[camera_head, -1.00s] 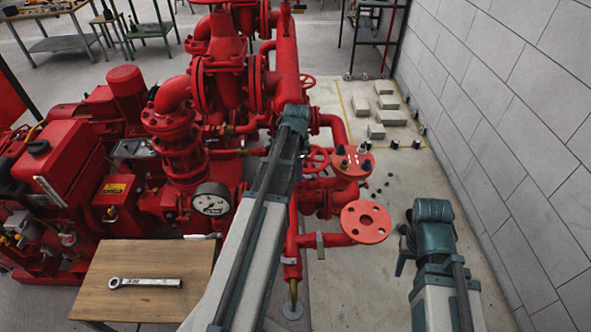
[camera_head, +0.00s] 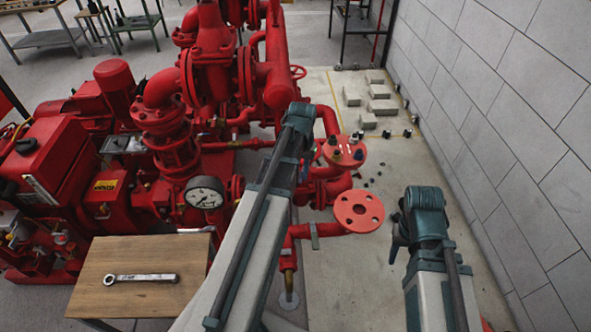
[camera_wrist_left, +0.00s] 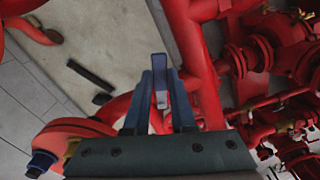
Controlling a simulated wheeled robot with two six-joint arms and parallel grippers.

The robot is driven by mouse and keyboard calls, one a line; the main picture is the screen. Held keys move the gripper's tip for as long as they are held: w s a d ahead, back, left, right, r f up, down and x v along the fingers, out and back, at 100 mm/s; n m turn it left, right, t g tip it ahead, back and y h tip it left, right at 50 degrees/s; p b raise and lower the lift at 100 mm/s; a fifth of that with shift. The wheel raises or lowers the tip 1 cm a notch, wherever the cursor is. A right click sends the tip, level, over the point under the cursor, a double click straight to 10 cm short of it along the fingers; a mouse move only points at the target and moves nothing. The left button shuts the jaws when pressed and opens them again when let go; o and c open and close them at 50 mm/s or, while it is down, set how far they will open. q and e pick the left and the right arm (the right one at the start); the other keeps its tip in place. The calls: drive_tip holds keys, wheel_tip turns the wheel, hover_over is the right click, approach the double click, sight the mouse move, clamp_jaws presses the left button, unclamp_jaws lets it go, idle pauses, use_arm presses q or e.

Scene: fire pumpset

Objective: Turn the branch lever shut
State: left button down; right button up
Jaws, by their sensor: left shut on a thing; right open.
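In the left wrist view, my left gripper (camera_wrist_left: 160,108) is shut on a short blue-grey bar, which looks like the branch lever (camera_wrist_left: 160,70). The bar stands between the two fingers, close to a red pipe. In the head view, my left arm's wrist (camera_head: 298,122) lies over the red branch pipework. It hides its own fingertips and the lever there, so the lever's angle to the pipe is hard to tell. My right gripper (camera_head: 396,241) is open and empty, away from the pipes at the right, with its fingers partly hidden by the wrist.
Two red flanges, an upper one with bolts (camera_head: 345,151) and a lower bare one (camera_head: 359,211), stand between my arms. A gauge (camera_head: 206,192) and a wooden table (camera_head: 105,252) with a wrench (camera_head: 141,278) are at left. A block wall (camera_head: 510,130) bounds the right.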

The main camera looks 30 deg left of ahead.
use_arm(q)
drive_tip(key=shift+w+d+n, duration=0.1)
drive_tip(key=shift+d+n, duration=0.4)
drive_tip(key=shift+n, duration=0.5)
drive_tip(key=shift+w+d+n, duration=0.1)
drive_tip(key=shift+d+n, duration=0.35)
drive_tip(key=shift+n, duration=0.55)
drive_tip(key=shift+d, duration=0.1)
drive_tip(key=c, duration=0.7)
unclamp_jaws()
drive_tip(key=shift+c, duration=0.2)
drive_tip(key=shift+w, duration=0.1)
drive_tip(key=shift+r, duration=0.15)
wheel_tip(320, 180, up, 14)
drive_tip(key=p, duration=1.4)
drive_tip(key=shift+f, duration=0.25)
